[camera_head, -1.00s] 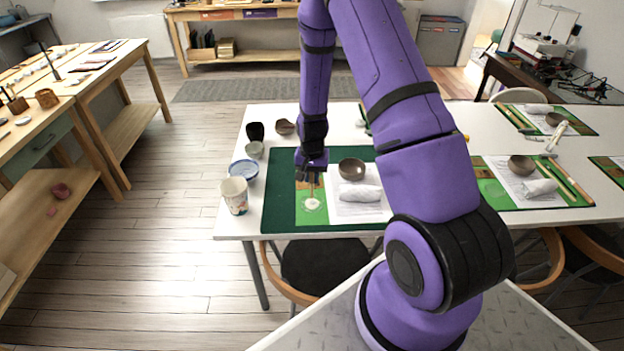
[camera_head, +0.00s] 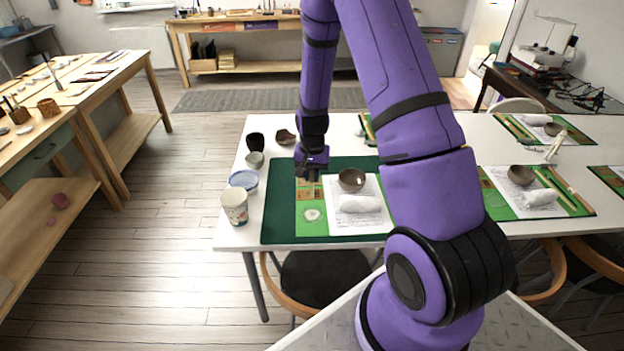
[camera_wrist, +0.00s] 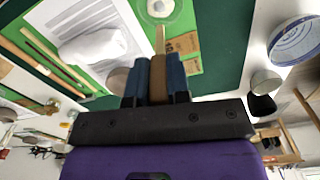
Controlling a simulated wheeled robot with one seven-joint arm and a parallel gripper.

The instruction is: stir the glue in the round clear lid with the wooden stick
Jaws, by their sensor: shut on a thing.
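The round clear lid (camera_head: 312,215) lies on the light-green strip of the mat, with a pale patch of glue in it. It also shows at the top edge of the wrist view (camera_wrist: 160,9). My gripper (camera_head: 308,176) is above the mat, behind the lid in the head view. In the wrist view its blue fingers (camera_wrist: 159,75) are shut on the wooden stick (camera_wrist: 160,41). The stick points towards the lid, and its tip appears just short of the lid's rim. In the head view I cannot make out the stick.
A brown bowl (camera_head: 351,180) and a rolled white cloth (camera_head: 360,203) are right of the lid. A patterned cup (camera_head: 234,207), a blue-rimmed bowl (camera_head: 243,180) and a small cup (camera_head: 255,160) line the table's left side. The mat's front left (camera_head: 279,222) is clear.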

